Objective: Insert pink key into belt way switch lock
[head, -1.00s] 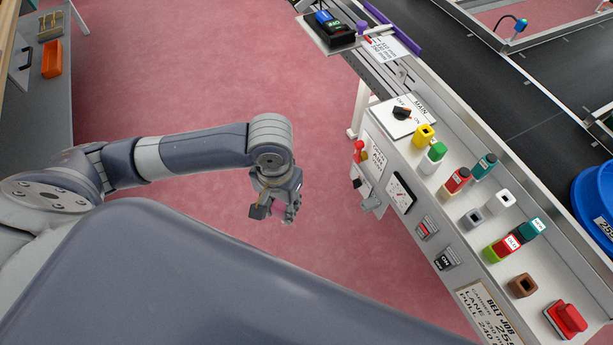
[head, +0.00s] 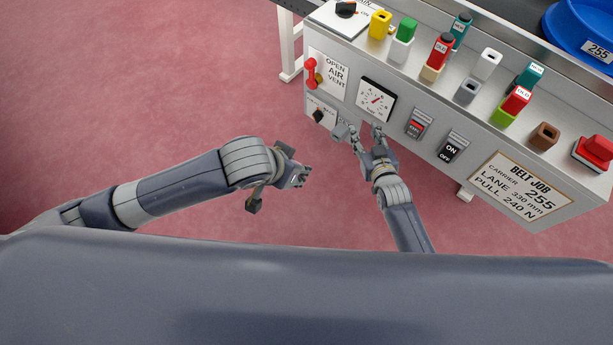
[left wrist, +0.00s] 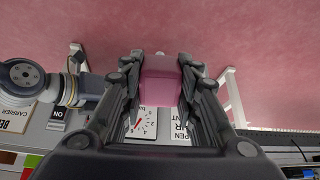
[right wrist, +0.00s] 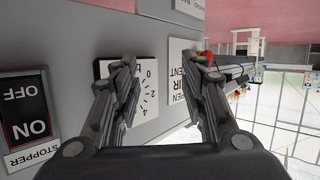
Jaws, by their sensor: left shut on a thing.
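My left gripper (head: 300,178) is shut on the pink key (left wrist: 160,80), a pink block between its fingers in the left wrist view. In the head view the key is hidden by the gripper. This gripper is in the air, left of and apart from the control panel. My right gripper (head: 367,135) is open and empty, close in front of the panel below the gauge (head: 377,99); its fingers also show in the right wrist view (right wrist: 165,85). A small plate with a black knob (head: 319,115) sits at the panel's lower left; its label is too small to read.
The grey control panel (head: 480,155) carries a red vent lever (head: 311,72), rocker switches (head: 419,124) and a BELT JOB sign (head: 518,188). Coloured blocks, including a yellow one (head: 380,24), and a red button (head: 595,150) stand on its top. The pink floor at left is clear.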

